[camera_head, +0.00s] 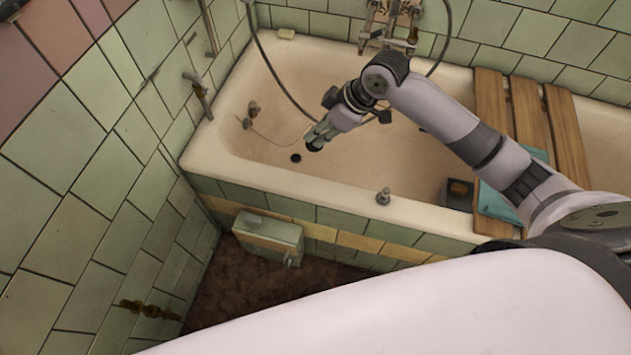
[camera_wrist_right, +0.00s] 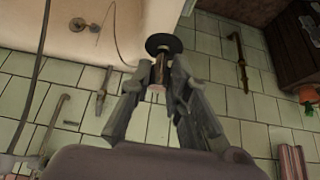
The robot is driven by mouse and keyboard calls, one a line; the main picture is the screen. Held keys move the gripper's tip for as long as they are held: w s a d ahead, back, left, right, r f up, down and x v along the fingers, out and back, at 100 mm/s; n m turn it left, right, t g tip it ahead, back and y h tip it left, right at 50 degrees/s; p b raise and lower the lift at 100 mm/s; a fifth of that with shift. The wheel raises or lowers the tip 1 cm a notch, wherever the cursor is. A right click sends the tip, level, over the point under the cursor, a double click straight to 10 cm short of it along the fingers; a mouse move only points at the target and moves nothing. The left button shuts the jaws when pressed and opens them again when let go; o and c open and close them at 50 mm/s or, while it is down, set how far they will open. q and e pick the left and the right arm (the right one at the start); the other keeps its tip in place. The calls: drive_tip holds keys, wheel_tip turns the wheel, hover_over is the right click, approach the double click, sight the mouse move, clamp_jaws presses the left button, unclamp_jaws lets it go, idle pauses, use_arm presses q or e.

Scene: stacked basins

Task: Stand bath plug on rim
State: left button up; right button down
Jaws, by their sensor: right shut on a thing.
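The bath plug (camera_wrist_right: 163,43), a black disc on a brass-coloured stem, is held between the fingers of my right gripper (camera_wrist_right: 160,85) in the wrist view. In the head view, my right gripper (camera_head: 322,131) comes in from the right and hangs over the tap end of the bath. The pale bath rim (camera_head: 290,184) runs along the near side. The plug's exact height above the bath cannot be told. My left gripper is out of view.
A small metal fitting (camera_head: 383,196) stands on the near rim. Wooden boards (camera_head: 525,105) cross the bath at right, with a teal cloth (camera_head: 498,203) nearby. Taps and a hose (camera_head: 388,25) are on the back wall. The near rim left of the fitting is clear.

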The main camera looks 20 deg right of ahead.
wheel_tip(320, 180, down, 20)
drive_tip(key=shift+r+b, duration=0.15)
drive_tip(key=shift+b, duration=0.2)
drive_tip(key=shift+f, duration=0.25)
drive_tip(key=c, duration=1.5)
unclamp_jaws()
drive_tip(key=shift+r, duration=0.1)
drive_tip(key=shift+s+d+r, duration=0.1)
drive_tip(key=shift+r, duration=0.35)
drive_tip(key=v, duration=1.1)
drive_tip(key=shift+r+p, duration=0.2)
drive_tip(key=shift+p, duration=0.15)
